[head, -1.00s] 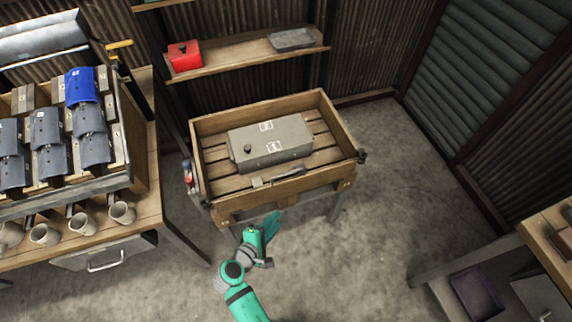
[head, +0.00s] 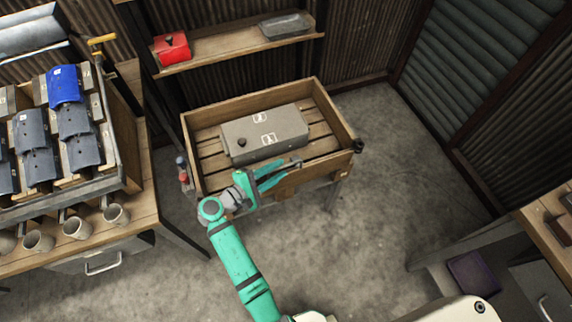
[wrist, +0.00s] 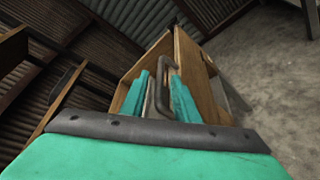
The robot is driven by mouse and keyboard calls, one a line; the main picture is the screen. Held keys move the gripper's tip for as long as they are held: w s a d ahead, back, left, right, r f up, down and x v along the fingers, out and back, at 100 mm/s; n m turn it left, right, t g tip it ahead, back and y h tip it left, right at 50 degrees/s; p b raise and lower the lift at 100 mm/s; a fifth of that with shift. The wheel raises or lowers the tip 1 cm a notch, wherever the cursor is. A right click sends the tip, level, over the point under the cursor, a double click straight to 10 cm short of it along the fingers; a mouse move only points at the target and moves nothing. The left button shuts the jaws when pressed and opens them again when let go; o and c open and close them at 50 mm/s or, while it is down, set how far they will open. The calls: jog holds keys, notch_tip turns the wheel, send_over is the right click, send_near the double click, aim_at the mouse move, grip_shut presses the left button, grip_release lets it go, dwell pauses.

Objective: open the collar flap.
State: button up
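The wooden collar (head: 330,108) is an open-topped box of boards on a stand. Its front board, which looks like the flap (head: 290,180), stands upright and is partly hidden by my gripper. A dark curved handle (wrist: 165,85) shows at the flap in the wrist view. My gripper (head: 275,178) is at the front of the collar, with its teal fingers pointing to the handle. In the wrist view the fingers (wrist: 160,88) are apart and the handle appears between them. I cannot tell whether they touch it.
A grey lidded case (head: 265,133) lies inside the collar. A workbench (head: 145,200) with mugs and racked grey and blue parts stands at left. A shelf (head: 240,48) with a red box (head: 171,46) is behind. Floor at right (head: 400,190) is clear.

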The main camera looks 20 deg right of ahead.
aim_at(286, 165)
jog(key=shift+x, duration=1.95)
jog(key=shift+s+d, duration=0.1)
grip_shut()
